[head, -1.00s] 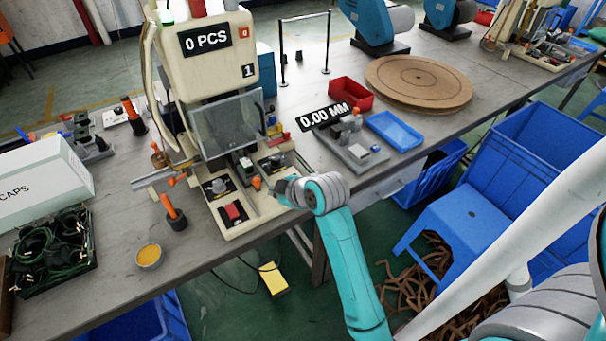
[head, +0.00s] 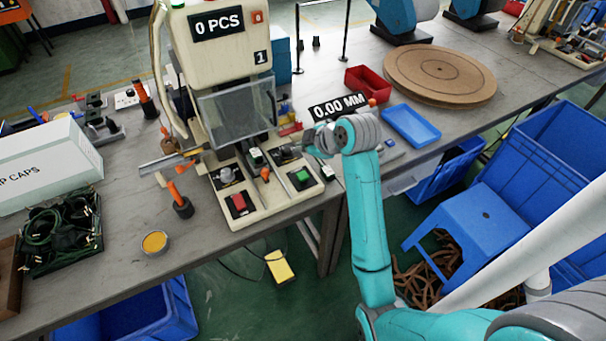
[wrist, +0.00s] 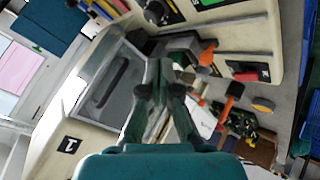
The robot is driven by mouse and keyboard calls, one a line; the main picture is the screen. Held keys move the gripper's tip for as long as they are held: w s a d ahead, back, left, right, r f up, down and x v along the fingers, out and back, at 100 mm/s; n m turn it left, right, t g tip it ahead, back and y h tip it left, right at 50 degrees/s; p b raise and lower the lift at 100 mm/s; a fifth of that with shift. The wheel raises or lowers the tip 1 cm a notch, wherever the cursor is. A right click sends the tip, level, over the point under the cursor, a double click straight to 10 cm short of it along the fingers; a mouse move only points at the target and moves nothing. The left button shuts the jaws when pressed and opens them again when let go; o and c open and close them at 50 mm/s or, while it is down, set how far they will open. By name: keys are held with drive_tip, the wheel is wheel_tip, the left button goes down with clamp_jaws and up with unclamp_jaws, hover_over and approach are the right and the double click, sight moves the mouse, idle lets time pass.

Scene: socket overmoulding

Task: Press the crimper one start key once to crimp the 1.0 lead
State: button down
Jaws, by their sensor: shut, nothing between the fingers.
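Crimper one (head: 222,50) is the cream machine on the bench, marked 1, with a display reading 0 PCS. Its front panel carries a green key (head: 301,178) at the right and a red key (head: 239,204) at the left. The clear guard (head: 236,108) stands over the tool area; a lead there cannot be made out. My gripper (wrist: 160,65) is shut and empty, in the air beside the guard. In the head view it shows near the panel's right rear, its fingers mostly hidden. The green key (wrist: 204,3) is at the wrist view's top edge, apart from my fingers.
A black tray of green leads (head: 60,235) and a white caps box (head: 45,165) lie left. An orange-handled tool (head: 180,200) stands beside the panel. Right are a gauge reading 0.00 MM, a red bin (head: 367,82), a blue tray (head: 411,125) and a round board (head: 440,72).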

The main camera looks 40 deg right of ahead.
sight(299, 172)
drive_tip(key=shift+f, duration=4.25)
drive_tip(key=shift+f, duration=0.15)
drive_tip(key=shift+f, duration=0.25)
drive_tip(key=shift+f, duration=0.55)
drive_tip(key=shift+r, duration=3.5)
